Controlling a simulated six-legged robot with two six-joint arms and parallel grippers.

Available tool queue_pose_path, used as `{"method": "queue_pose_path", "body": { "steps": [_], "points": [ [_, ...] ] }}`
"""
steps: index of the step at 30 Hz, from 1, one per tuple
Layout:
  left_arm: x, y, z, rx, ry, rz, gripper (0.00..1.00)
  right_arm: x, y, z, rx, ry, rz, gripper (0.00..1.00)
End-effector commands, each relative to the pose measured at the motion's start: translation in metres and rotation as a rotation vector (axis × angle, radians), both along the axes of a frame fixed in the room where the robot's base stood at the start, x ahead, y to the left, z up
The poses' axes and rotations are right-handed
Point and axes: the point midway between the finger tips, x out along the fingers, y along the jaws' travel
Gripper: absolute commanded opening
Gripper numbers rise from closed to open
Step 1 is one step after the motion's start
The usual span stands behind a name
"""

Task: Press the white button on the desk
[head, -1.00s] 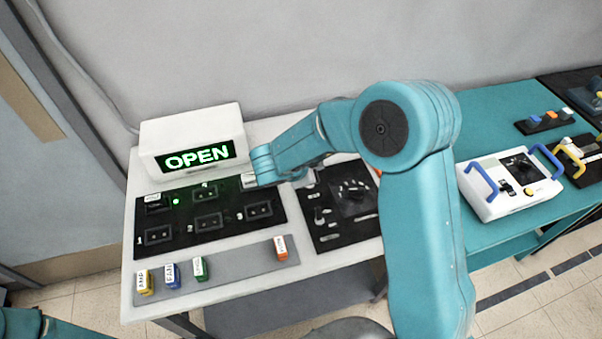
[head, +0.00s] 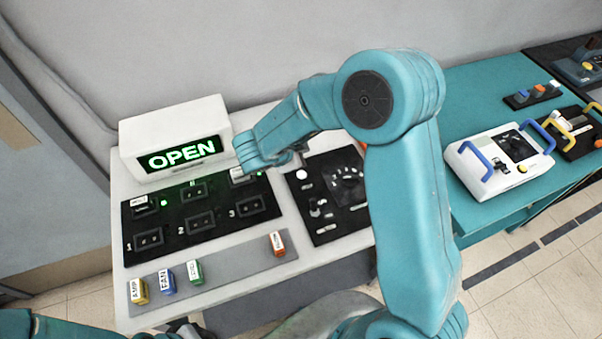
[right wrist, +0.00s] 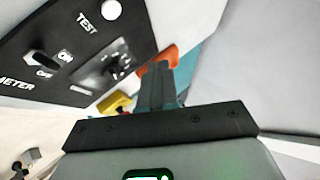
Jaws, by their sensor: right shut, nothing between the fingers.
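The white button (head: 301,174) is a round knob at the top left of the black control panel (head: 325,230). It also shows at the top of the right wrist view (right wrist: 111,9), above the word TEST. My right gripper (right wrist: 157,78) is shut and empty in the right wrist view, with the button up and left of its fingertips in the picture. No contact with the button shows. In the head view my right wrist hides most of this gripper, just above and left of the button. My left arm (head: 55,326) shows at the bottom left; its gripper's jaws are not clear.
A lit OPEN sign box (head: 178,135) stands at the back left. Numbered sockets fill a black panel (head: 165,240), with labelled plugs on a grey strip (head: 225,275). A white device (head: 497,160) sits right.

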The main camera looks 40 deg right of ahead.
Motion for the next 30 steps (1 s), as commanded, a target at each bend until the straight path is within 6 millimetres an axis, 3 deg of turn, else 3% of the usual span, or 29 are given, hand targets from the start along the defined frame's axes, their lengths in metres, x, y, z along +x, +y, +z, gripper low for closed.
{"method": "queue_pose_path", "body": {
  "steps": [14, 21, 30],
  "points": [
    [0.001, 0.0, -0.072, 0.0, 0.0, -0.001, 0.0, 0.004, 0.0, -0.065, 0.0, -0.001, -0.001, 0.0],
    [0.001, 0.0, -0.078, 0.0, -0.001, -0.001, 0.0, 0.004, 0.0, -0.082, 0.0, 0.001, 0.001, 0.0],
    [0.001, 0.0, -0.077, 0.0, -0.001, -0.001, 0.0, 0.004, 0.0, -0.082, 0.0, 0.0, 0.0, 0.0]
  ]
}}
